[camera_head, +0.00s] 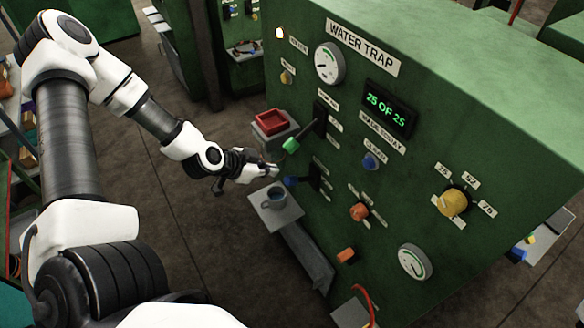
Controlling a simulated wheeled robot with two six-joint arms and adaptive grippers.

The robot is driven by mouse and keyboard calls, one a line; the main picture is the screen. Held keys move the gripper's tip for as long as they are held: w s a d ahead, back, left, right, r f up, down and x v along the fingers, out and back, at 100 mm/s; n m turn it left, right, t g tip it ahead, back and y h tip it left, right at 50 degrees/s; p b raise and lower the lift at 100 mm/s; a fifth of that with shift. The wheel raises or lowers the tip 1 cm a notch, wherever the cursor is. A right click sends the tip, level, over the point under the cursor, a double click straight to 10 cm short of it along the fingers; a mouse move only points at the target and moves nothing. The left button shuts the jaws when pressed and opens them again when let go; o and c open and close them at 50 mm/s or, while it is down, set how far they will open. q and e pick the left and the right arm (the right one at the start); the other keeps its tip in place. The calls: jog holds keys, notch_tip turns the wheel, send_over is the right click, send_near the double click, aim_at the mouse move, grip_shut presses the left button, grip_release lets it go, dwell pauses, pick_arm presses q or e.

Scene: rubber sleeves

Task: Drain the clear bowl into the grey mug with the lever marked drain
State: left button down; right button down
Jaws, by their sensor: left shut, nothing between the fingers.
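A grey mug (275,198) stands upright on a small light shelf (289,213) at the front of a green machine marked WATER TRAP. A lever with a green handle (291,146) and, below it, a lever with a blue handle (291,181) stick out of the panel. Their labels are too small to read, so I cannot tell which is marked drain. My left gripper (272,171) is shut and empty, close to the panel between the two lever handles and above the mug. I cannot make out the clear bowl. My right gripper is out of view.
A red tray (270,121) sits on a bracket above the green lever. The panel also has a blue knob (370,161), an orange knob (358,212), a yellow dial (453,203), two gauges and a display reading 25 OF 25. The floor left of the shelf is clear.

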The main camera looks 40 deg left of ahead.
aim_at(292, 179)
pick_arm(q)
jog(key=b+x, duration=0.3)
jog(key=x, duration=0.5)
jog(key=shift+w+d+f+b, duration=0.15)
jog(key=shift+w+f+b, duration=0.05)
jog(key=shift+f+b, duration=0.15)
jog(key=shift+w+f, duration=0.15)
jog(key=shift+w, duration=0.1)
jog(key=shift+w+d+f, duration=0.1)
jog(key=shift+f, duration=0.1)
